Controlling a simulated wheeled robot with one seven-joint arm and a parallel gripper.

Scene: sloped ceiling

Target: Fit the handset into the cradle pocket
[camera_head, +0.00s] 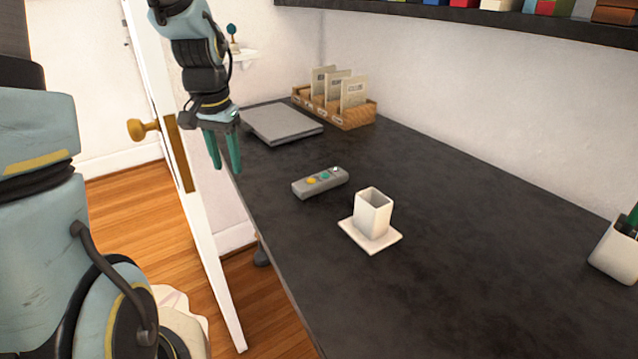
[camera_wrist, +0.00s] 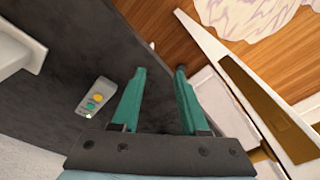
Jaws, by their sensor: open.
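The grey handset (camera_head: 320,182) lies flat on the dark desk, with an orange and a teal button on its top. It also shows in the wrist view (camera_wrist: 95,97), left of the fingers. The white cradle (camera_head: 373,214) is an upright square pocket on a flat base plate, nearer and to the right of the handset. In the wrist view a white part at the left edge (camera_wrist: 18,48) looks like the cradle, partly cut off. My gripper (camera_head: 226,170) has green fingers, open and empty, pointing down at the desk's left edge, apart from the handset.
A grey flat slab (camera_head: 281,123) and a wooden card box (camera_head: 345,112) sit at the desk's far end. A white cup with pens (camera_head: 615,250) is at the right. A white door with a brass knob (camera_head: 143,129) stands left of the desk. The front desk surface is clear.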

